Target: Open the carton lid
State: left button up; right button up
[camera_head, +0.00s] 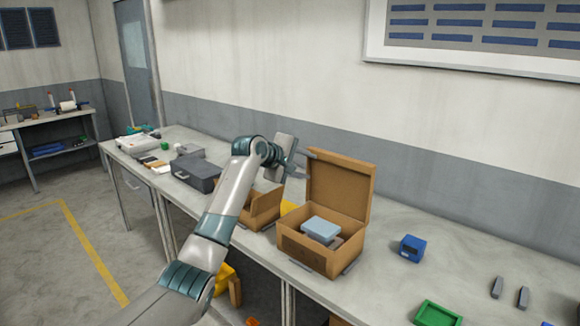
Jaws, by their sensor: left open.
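A brown cardboard carton (305,252) stands on the long workbench. Its lid (341,190) is raised at the back edge and stands roughly upright. Inside the carton lie a light blue box (320,229) and a grey item partly hidden beneath it. My left gripper (304,163) is open at the lid's upper left edge, with its fingers pointing toward the lid. I cannot tell whether they touch it. My right gripper is not in view.
A second, smaller open carton (262,208) stands to the left, partly behind my left arm. A dark grey case (197,176) is farther left. To the right are a blue box (411,248), a green tray (437,314) and two small grey pieces (497,287). Bench between them is clear.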

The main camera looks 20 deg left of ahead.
pick_arm(q)
jog(key=b+v, duration=0.2)
jog(key=v, duration=0.5)
jog(key=shift+s, duration=0.3)
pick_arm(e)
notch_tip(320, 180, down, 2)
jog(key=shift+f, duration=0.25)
pick_arm(q)
jog(key=shift+a, duration=0.1)
